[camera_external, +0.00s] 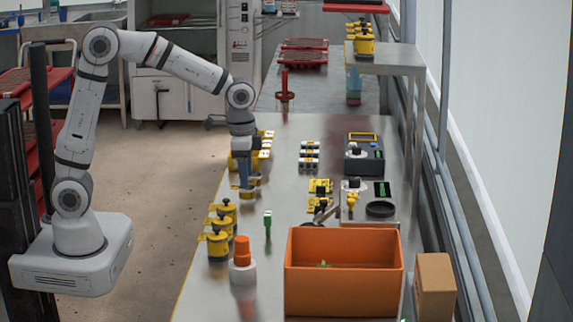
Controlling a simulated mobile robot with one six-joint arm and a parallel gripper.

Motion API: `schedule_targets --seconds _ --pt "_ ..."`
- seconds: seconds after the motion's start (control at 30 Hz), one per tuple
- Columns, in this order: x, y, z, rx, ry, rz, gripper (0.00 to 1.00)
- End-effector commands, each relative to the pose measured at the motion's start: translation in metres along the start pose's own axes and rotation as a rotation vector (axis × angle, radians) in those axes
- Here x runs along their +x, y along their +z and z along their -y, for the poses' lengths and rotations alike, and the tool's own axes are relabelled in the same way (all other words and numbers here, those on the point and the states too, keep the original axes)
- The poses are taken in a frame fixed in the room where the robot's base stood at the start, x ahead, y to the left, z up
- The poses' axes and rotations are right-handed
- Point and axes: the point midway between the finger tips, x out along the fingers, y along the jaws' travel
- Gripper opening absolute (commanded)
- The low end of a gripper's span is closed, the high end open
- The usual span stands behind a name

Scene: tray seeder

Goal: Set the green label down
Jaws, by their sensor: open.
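A small green label (267,218) stands upright on the metal bench, a little right of the yellow pots. My gripper (248,190) points down above the bench, behind and to the left of the label and apart from it. It is open. Yellow parts show right at its fingertips, and I cannot tell whether they touch it.
Several yellow pots (218,246) line the bench's left edge. An orange-capped white bottle (242,262) stands in front of the label. A large orange bin (343,300) and cardboard box (435,288) fill the front right.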

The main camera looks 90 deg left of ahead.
Motion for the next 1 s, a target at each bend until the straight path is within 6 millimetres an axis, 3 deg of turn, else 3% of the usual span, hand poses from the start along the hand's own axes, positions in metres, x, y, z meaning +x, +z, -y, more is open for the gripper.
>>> schedule_targets --seconds 0.03,0.2,0.4,0.5,0.7,1.0 --pt "-0.013 0.018 -0.016 0.006 -0.003 -0.02 0.57" --pt "-0.036 0.08 -0.058 0.005 -0.004 -0.075 0.57" --pt "-0.042 0.153 -0.092 0.003 0.003 -0.137 0.57" --pt "-0.039 0.18 -0.101 0.001 0.008 -0.158 0.57" --pt "-0.033 0.205 -0.109 -0.002 0.015 -0.178 0.57" --pt "-0.032 0.207 -0.109 -0.004 0.015 -0.179 0.57"
